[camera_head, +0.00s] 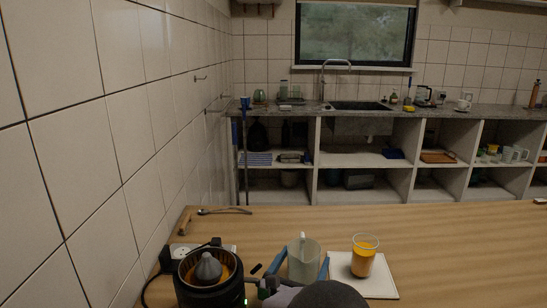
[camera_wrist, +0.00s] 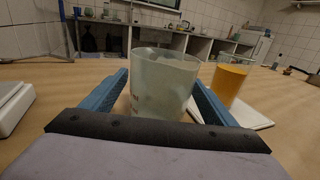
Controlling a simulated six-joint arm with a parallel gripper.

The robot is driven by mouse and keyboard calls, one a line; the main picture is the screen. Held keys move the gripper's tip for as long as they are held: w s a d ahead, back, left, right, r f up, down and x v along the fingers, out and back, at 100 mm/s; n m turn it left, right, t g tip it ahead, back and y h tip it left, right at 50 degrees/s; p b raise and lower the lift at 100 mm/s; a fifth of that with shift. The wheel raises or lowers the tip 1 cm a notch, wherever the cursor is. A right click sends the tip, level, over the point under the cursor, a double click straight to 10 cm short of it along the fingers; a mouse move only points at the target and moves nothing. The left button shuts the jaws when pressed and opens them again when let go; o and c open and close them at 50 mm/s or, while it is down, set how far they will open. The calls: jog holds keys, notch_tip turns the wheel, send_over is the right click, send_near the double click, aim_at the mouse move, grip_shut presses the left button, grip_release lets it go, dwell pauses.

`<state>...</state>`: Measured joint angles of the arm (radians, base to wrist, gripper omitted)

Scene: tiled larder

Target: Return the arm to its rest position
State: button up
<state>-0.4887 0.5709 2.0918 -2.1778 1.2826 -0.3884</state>
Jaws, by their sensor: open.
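My gripper (camera_head: 302,262) is low over the wooden table at the front, with its blue fingers apart. A pale, translucent jug (camera_head: 303,247) stands upright between the fingers. In the wrist view, the jug (camera_wrist: 163,88) fills the space between the open fingers (camera_wrist: 160,96). I cannot tell whether either finger touches it. The jug's lower part is partly hidden by my gripper. A clear glass of orange juice (camera_head: 363,260) stands just right of my gripper, and it also shows in the wrist view (camera_wrist: 230,84).
The glass stands on a white board (camera_head: 384,286). A black juicer (camera_head: 208,281) with a grey cone stands to the left, near the tiled wall (camera_head: 85,150). A wooden-handled tool (camera_head: 185,222) lies behind it. The table's right side (camera_head: 460,250) is mostly clear.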

aim_at(308, 251)
jog(key=x, duration=0.4)
jog(key=shift+w+d, duration=0.2)
jog(key=shift+w, duration=0.25)
jog(key=shift+r, duration=0.3)
jog(key=shift+s+r, duration=0.1)
